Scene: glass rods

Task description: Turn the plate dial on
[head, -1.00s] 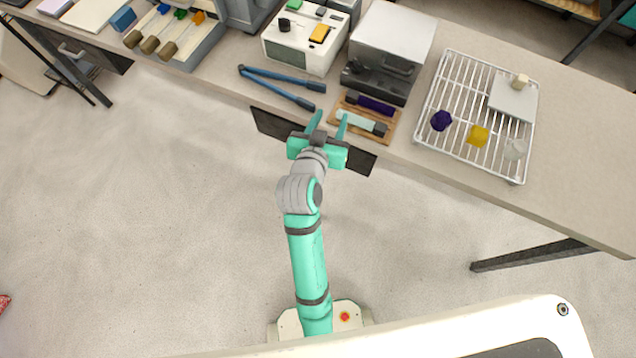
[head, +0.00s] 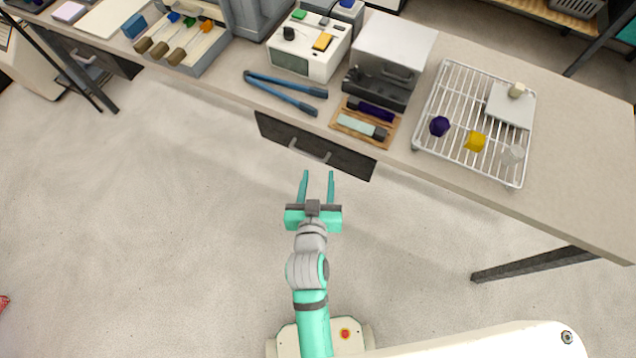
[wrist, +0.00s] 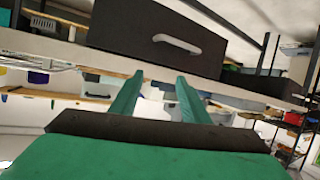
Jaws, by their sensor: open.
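A white box-shaped device (head: 321,63) stands on the bench. It has a black round knob (head: 289,33), a yellow block (head: 322,41) and a dark greenish window on its front. I cannot tell for certain that this knob is the plate dial, and its on or off setting does not show. My gripper (head: 318,173) is open and empty, in front of the bench over the floor, well short of the device. In the wrist view its two green fingers (wrist: 160,78) stand apart with nothing between them. The device is not recognisable in that view.
A dark drawer (head: 272,131) with a metal handle lies just beyond my fingers. Blue tongs (head: 285,83), a wooden tray (head: 342,131) with two rods, a grey metal box (head: 395,42) and a wire rack (head: 458,112) occupy the bench. The floor before the bench is clear.

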